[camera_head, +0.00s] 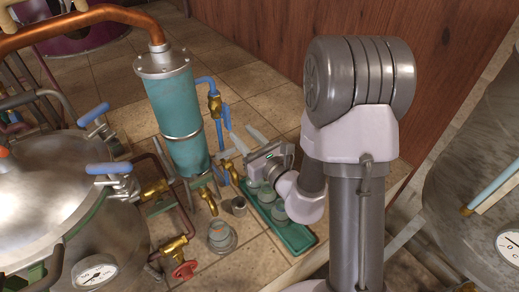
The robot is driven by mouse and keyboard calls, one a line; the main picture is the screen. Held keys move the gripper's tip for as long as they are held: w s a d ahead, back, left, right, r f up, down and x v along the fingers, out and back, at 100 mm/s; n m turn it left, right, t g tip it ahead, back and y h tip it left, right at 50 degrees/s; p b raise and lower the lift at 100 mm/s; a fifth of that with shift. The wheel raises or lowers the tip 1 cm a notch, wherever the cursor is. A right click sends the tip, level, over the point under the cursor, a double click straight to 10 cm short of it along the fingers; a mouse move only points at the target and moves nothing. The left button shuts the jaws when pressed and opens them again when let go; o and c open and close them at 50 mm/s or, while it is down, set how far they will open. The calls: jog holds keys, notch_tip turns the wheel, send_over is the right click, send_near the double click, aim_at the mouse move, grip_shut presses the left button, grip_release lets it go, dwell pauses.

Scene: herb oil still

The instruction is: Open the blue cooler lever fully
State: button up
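The cooler is a tall teal cylinder (175,112) with metal bands, standing upright left of the picture's middle. A blue pipe (208,81) leaves its upper right side and runs down through a brass valve (214,103). The blue lever (227,118) at this valve points steeply downward, close beside the pipe. My gripper (240,131) is just right of and below the lever. Its two grey fingers are apart and point up and left, with nothing visible between them. The left fingertip is near the lever's lower end; I cannot tell whether they touch.
A green tray (300,240) with jars lies below my gripper. A steel still (50,180) with other blue-handled valves (108,168) stands at left. A red-handled valve (184,270) is near the front. A wooden wall (270,40) stands behind, and a metal tank (470,160) at right.

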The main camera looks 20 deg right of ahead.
jog(key=p+v, duration=0.9)
jog(key=p, duration=0.3)
jog(key=shift+s+p, duration=0.2)
jog(key=shift+p, duration=0.15)
dwell(0.5)
